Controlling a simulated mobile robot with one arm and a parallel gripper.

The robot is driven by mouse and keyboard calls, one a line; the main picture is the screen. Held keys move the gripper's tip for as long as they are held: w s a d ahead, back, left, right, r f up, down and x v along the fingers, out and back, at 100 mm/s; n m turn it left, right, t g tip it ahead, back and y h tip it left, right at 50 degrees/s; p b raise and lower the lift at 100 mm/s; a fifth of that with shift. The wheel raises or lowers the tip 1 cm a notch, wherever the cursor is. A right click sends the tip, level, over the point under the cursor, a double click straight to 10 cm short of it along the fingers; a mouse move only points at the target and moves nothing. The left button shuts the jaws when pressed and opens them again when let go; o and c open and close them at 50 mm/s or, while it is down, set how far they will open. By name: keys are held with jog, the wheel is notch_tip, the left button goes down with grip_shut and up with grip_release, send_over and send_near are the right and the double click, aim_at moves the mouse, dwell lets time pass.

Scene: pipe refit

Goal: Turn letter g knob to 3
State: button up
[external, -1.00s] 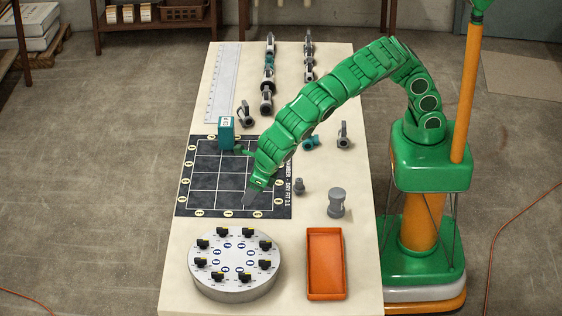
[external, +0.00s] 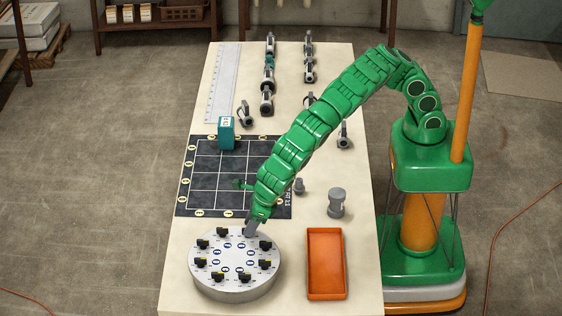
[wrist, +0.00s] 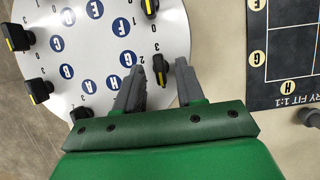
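A round grey dial plate (external: 235,292) with several black knobs around its top lies at the table's near left. In the wrist view its white face (wrist: 92,48) shows blue letter discs, with the G disc (wrist: 127,58) on the side near my gripper. The black, yellow-marked G knob (wrist: 160,68) stands outward of that disc, with small digits near it. My gripper (wrist: 158,90) is open, one finger on each side of the G knob; contact is not clear. In the external view my gripper (external: 249,229) is at the plate's back edge. The knob's exact setting is hard to read.
Neighbouring knobs stand close by, including the F knob (wrist: 149,6). An orange tray (external: 325,264) is right of the plate. A black grid mat (external: 205,180) with a teal block (external: 226,134) lies behind. Grey fittings (external: 337,203) stand to the right.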

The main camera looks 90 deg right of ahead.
jog(key=shift+w+f, duration=0.15)
jog(key=shift+f, duration=0.25)
jog(key=shift+c, duration=0.3)
grip_shut()
